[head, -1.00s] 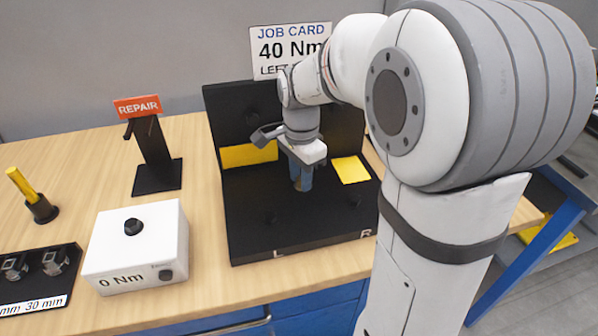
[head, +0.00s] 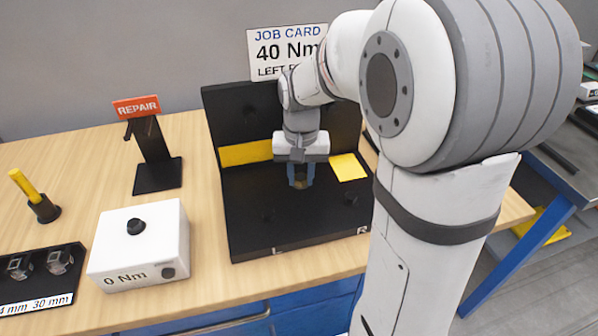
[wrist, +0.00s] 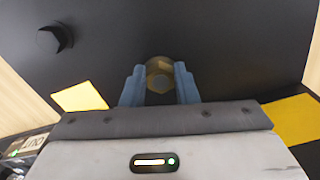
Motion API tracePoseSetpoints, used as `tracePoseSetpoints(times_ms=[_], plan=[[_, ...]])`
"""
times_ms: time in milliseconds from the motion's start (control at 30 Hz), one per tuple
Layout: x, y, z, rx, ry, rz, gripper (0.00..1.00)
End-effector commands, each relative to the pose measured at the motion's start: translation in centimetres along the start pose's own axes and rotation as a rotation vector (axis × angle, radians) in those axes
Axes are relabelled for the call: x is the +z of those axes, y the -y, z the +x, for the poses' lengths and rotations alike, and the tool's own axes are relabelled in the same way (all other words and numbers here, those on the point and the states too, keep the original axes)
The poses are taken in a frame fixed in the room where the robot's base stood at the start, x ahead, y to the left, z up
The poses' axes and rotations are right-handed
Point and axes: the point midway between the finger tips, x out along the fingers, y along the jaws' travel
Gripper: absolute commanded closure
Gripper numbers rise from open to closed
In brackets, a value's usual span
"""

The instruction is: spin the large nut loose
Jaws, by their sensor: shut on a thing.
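The large nut (wrist: 160,68) is a brass-coloured hexagon in the wrist view, between my blue fingertips. My gripper (wrist: 160,85) is shut on it. In the head view my gripper (head: 300,182) points down over the black fixture (head: 240,222), and the nut is mostly hidden between the fingers. I cannot tell how far the nut is up its thread. A dark hexagonal bolt head (wrist: 50,40) shows at the upper left of the wrist view, apart from the gripper.
The fixture has yellow patches (head: 245,153) and an upright back panel. A white box (head: 140,250) reading 0 Nm stands left of it, with a REPAIR stand (head: 155,160) behind. Sockets (head: 58,261) and a yellow-handled tool (head: 24,185) are far left. A job card (head: 285,50) reads 40 Nm.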

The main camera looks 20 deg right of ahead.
Motion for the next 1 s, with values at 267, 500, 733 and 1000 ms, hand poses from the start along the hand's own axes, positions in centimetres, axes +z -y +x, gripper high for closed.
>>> tracePoseSetpoints(times_ms=[267,500,733,1000], plan=[[-0.10,-0.21,-0.03,0.001,-0.002,-0.260,0.96],[-0.12,-0.34,0.01,0.001,-0.001,-0.488,0.96],[-0.20,-0.44,0.03,0.000,0.000,-0.707,0.96],[-0.32,-0.54,0.05,0.000,-0.001,-0.957,0.96]])
